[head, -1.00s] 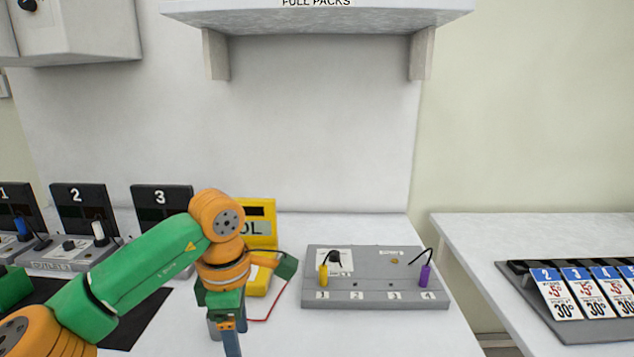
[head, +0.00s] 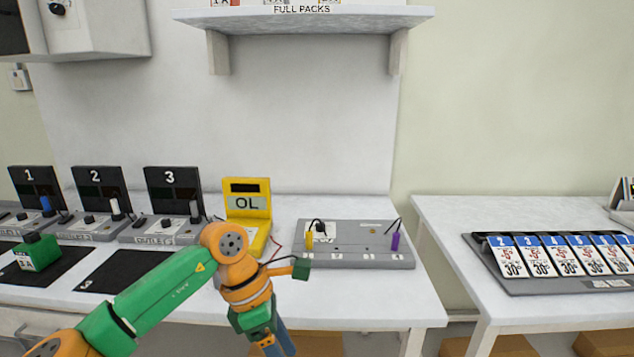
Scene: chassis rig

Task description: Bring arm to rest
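My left arm comes in from the lower left, green and orange, over the front of the white table (head: 340,305). My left gripper (head: 280,350) points down in front of the grey terminal board, at the bottom of the view. Its fingertips are cut off or hidden, so I cannot tell if it is open or shut. My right arm and gripper are not in view. The yellow meter (head: 247,190) reading OL stands behind my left wrist. The grey terminal board (head: 355,255) carries a yellow plug (head: 309,241) at left and a purple plug (head: 395,242) at right.
Numbered stations with outlets (head: 160,230) stand at the left back. A green block (head: 37,253) sits on a black mat (head: 75,262). A shelf (head: 305,18) hangs above. A card tray (head: 560,285) lies on the right table (head: 440,225). The table right of my wrist is clear.

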